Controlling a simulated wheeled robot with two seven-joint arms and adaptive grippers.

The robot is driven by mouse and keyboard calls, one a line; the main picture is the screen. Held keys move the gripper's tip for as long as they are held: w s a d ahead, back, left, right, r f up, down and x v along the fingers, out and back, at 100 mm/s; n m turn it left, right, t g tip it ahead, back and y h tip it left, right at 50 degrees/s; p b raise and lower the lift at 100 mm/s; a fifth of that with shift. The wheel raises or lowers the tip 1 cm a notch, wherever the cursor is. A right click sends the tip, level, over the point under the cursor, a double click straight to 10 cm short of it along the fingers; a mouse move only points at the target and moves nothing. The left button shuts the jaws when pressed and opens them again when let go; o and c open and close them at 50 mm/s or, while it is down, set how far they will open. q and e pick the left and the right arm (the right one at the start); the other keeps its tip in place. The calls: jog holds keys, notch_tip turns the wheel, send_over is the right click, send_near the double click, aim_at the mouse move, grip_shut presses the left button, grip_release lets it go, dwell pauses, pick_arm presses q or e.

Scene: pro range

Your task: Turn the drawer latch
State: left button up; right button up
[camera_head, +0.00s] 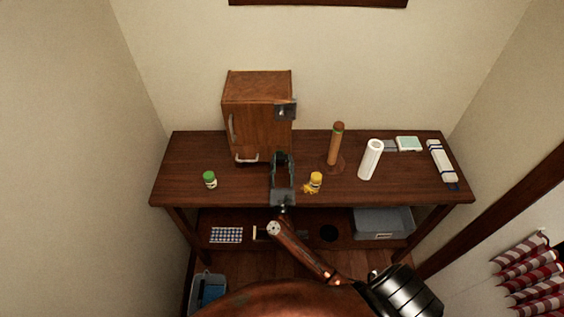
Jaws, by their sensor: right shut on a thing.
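A brown wooden cabinet (256,125) stands at the back of the desk, left of the middle. A dark grey metal plate with a small light part (285,109), which looks like a latch, is at its upper right. A pale handle (231,127) is on its left side and another pale handle (245,158) is at its lower front. My right gripper (281,158) is in front of the cabinet's lower right, below the plate in the picture. It is shut on a small dark thing, mostly hidden by the fingers. My left gripper is not in view.
On the dark wooden desk (400,186) are a green-capped jar (210,179), a yellow jar (316,179), a brown cylinder (336,145), a white roll (371,160) and a white strapped case (441,161). A grey bin (383,223) sits on the shelf below.

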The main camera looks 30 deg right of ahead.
jog(key=c, duration=0.6)
jog(key=shift+o, duration=0.2)
jog(key=shift+r+n, duration=0.1)
jog(key=shift+n, duration=0.4)
jog(key=n+y+p, duration=0.1)
jog(key=n, duration=0.2)
jog(key=shift+r+t+y+p, duration=0.15)
jog(key=shift+t+y+p, duration=0.15)
jog(key=shift+t+y, duration=0.1)
jog(key=n+y+p, duration=0.2)
jog(key=n, duration=0.2)
jog(key=shift+r, duration=0.15)
jog(key=n+y+p, duration=0.1)
jog(key=n+p, duration=0.2)
jog(key=n+y+p, duration=0.2)
jog(key=n+p, duration=0.2)
jog(key=r+n+g+y+p, duration=0.1)
jog(key=n+p, duration=0.3)
jog(key=shift+w+a, duration=0.1)
jog(key=shift+a, duration=0.05)
jog(key=shift+f+n+g+y+p, duration=0.15)
jog(key=shift+n+g+y+p, duration=0.35)
jog(key=shift+n+p, duration=0.7)
